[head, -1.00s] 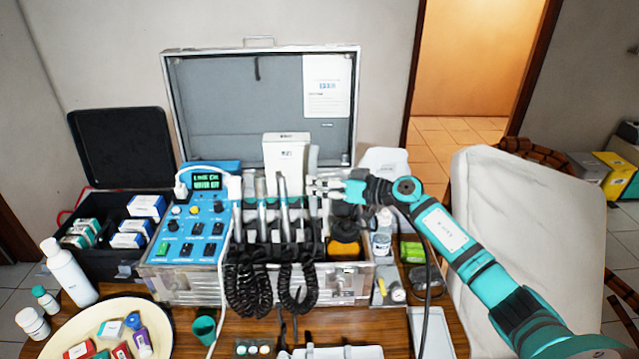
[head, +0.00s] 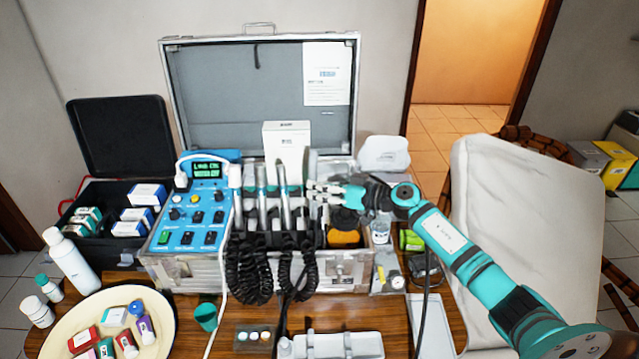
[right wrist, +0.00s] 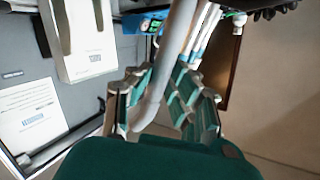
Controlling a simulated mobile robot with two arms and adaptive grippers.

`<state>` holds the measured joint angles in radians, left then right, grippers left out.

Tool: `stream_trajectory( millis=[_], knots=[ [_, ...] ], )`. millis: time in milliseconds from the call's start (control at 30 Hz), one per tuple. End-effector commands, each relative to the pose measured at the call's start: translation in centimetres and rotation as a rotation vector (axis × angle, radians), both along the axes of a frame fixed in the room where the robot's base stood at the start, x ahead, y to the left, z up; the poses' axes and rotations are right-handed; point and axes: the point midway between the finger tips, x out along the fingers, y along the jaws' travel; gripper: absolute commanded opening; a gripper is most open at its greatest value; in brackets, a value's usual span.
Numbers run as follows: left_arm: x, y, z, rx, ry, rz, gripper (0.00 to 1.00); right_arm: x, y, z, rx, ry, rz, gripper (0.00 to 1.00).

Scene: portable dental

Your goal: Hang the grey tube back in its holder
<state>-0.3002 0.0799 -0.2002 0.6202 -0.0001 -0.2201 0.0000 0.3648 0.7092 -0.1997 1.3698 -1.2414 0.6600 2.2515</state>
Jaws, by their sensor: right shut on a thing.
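The grey tube (head: 312,164) stands nearly upright at the right end of the row of handpieces in the open metal case. My right gripper (head: 317,190) is shut on it, reaching in from the right. In the right wrist view the grey tube (right wrist: 178,45) passes between the two teal-padded fingers (right wrist: 160,105), with a bent end near the palm. The holder row (head: 275,240) with black cradles is left of and below the gripper. Whether the tube touches its cradle is hidden. My left gripper is not in view.
Several silver handpieces (head: 285,208) with coiled black cords stand close left of the gripper. A white box (head: 287,150) is just behind. The blue control panel (head: 190,220) is further left. An orange item (head: 343,237) and bottle (head: 380,232) are below right.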

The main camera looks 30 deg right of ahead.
Motion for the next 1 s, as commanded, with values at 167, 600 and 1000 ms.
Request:
stream_trajectory(
  millis=[167,600,1000],
  knots=[
    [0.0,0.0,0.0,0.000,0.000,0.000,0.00,0.0,0.0,-0.1,0.001,-0.001,0.000,0.00],
    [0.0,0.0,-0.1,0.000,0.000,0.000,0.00,-0.2,0.1,-0.8,0.001,0.001,0.000,0.00],
    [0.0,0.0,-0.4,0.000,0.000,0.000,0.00,-0.7,0.3,-2.3,-0.001,0.001,0.000,0.00]
  ],
)
